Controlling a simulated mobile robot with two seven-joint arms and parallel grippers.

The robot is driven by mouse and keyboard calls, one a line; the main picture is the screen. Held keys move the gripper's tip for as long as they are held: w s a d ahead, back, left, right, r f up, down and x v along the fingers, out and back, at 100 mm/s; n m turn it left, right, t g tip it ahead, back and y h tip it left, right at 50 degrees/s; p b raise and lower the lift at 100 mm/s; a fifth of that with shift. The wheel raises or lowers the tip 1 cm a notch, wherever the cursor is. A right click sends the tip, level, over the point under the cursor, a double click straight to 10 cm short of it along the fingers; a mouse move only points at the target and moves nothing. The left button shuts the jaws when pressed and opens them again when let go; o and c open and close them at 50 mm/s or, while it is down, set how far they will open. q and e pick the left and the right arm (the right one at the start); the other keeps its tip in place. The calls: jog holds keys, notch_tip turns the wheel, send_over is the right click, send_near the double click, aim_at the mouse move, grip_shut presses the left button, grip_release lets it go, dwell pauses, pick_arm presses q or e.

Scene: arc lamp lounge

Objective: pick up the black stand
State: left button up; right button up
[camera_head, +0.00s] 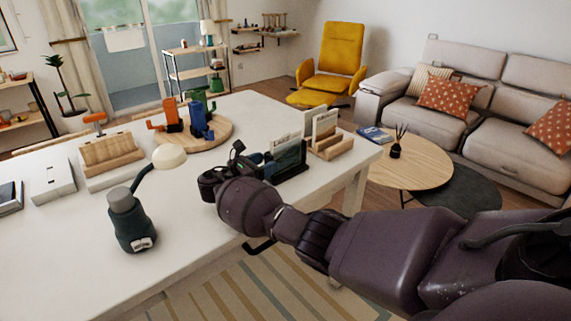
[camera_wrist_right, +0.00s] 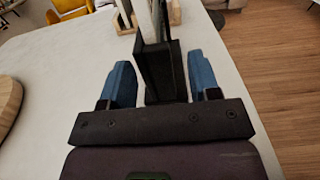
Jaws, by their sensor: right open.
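The black stand (camera_head: 291,170) is near the right edge of the white table, with upright dark green and pale flat items in it. In the right wrist view the black stand (camera_wrist_right: 163,73) lies between the two blue fingers. My right gripper (camera_head: 262,163) is open around the stand's near end, in from the right side of the head view; the wrist view shows a gap beside each finger (camera_wrist_right: 161,80). My gripper and wrist hide part of the stand in the head view. My left gripper is not in view.
A wooden rack (camera_head: 331,147) with upright cards stands just behind the black stand. A dark green lamp (camera_head: 133,222) stands at the front left. The white tabletop (camera_head: 190,250) between is clear.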

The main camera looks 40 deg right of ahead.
aim_at(278, 175)
jog(key=d, duration=0.4)
jog(key=shift+w+d, duration=0.15)
jog(key=shift+d, duration=0.15)
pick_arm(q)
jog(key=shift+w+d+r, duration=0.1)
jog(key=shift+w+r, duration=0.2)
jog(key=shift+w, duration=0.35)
pick_arm(e)
jog(key=shift+d, duration=0.45)
jog(key=shift+c, duration=0.3)
